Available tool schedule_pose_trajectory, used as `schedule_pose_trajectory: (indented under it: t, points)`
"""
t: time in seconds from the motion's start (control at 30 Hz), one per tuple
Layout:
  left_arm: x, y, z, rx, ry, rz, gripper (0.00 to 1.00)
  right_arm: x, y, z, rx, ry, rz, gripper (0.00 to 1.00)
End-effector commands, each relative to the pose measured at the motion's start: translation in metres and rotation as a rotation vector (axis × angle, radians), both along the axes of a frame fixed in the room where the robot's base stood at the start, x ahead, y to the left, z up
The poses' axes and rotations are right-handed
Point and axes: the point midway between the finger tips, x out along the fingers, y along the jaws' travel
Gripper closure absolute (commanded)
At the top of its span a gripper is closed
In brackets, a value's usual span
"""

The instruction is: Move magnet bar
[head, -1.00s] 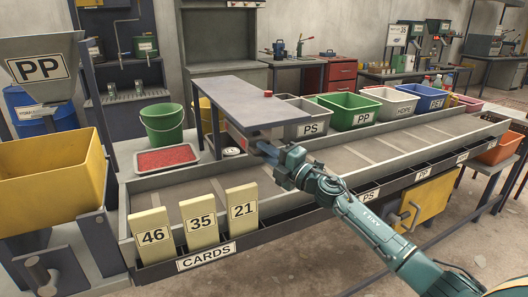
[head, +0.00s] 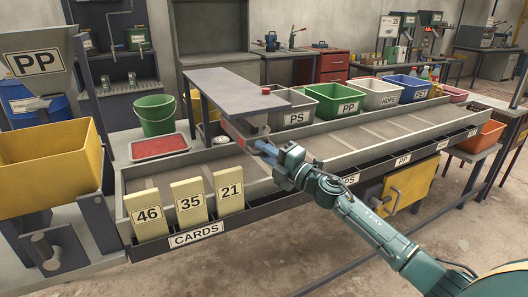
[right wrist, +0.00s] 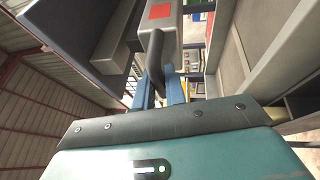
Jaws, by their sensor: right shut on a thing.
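The magnet bar (head: 233,134) shows in the head view as a reddish end beside the front edge of the raised grey shelf, above the sorting trough. In the right wrist view it is a grey block (right wrist: 171,32) with a red patch and a dark handle. My right gripper (head: 262,146) is shut on that handle; its blue fingers (right wrist: 160,90) stand on both sides of it. Much of the bar is hidden by the gripper and shelf in the head view. My left gripper is not in view.
The raised shelf (head: 228,88) with a red button stands close behind the bar. The long trough (head: 345,140) runs below, with bins labelled PS (head: 297,118) and PP (head: 347,108) behind it. Numbered cards (head: 188,201) stand at its front left.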

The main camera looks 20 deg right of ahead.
Motion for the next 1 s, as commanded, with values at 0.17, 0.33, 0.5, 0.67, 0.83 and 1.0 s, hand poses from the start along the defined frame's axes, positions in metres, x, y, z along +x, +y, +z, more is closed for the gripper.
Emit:
schedule_pose_trajectory:
  t: [0.17,0.33,0.5,0.67,0.83,1.0]
  points:
    - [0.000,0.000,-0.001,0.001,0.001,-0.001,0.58,-0.001,0.002,-0.004,-0.003,0.006,0.006,0.78]
    - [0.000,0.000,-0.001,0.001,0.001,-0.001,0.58,-0.001,0.001,-0.003,-0.002,0.005,0.004,0.66]
    - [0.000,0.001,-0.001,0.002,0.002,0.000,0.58,-0.001,0.001,-0.002,-0.001,0.004,0.003,0.66]
    - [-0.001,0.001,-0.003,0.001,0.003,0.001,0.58,-0.008,-0.003,-0.006,-0.002,0.005,0.002,0.66]
    - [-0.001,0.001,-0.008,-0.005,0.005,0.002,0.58,-0.033,-0.014,-0.012,-0.003,0.008,0.003,0.66]
    - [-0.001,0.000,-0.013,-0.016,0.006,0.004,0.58,-0.065,-0.029,-0.020,-0.004,0.009,0.003,0.66]
